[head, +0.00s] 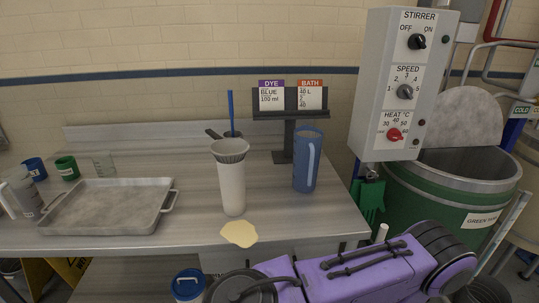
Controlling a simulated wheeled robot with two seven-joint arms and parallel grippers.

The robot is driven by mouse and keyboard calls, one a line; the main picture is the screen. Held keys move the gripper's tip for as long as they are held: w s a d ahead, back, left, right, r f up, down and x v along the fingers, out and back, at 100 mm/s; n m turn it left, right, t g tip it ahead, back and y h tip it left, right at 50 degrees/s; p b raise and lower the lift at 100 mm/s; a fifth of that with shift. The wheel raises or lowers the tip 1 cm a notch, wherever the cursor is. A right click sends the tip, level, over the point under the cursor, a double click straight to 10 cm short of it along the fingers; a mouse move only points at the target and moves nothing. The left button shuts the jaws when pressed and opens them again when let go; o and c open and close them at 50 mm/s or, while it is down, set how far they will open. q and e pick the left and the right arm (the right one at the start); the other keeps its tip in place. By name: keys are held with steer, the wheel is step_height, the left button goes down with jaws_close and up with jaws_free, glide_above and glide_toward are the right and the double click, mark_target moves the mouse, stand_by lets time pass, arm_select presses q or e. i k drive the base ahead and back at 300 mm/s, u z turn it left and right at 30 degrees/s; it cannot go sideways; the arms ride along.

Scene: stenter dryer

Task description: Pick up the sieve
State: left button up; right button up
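The sieve (230,150) has a grey ribbed or mesh bowl and sits in the mouth of a tall white cylinder (232,190). The cylinder stands upright near the front of the steel table. A dark handle (213,133) shows behind the sieve, pointing to the back left; it appears to belong to the sieve. Part of it is hidden behind the rim. Neither of my grippers can be made out in the head view. A purple arm of mine fills the lower right, in front of the table and apart from the sieve.
A blue jug (305,160) stands right of the cylinder, with a card stand (289,135) behind. A blue rod (231,110) rises behind the sieve. A cream patch (239,233) lies at the front edge. A metal tray (75,229) lies left; bare table separates it from the cylinder.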

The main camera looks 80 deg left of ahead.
mark_target(227, 150)
steer(key=i, duration=1.15)
steer(key=u, duration=2.4)
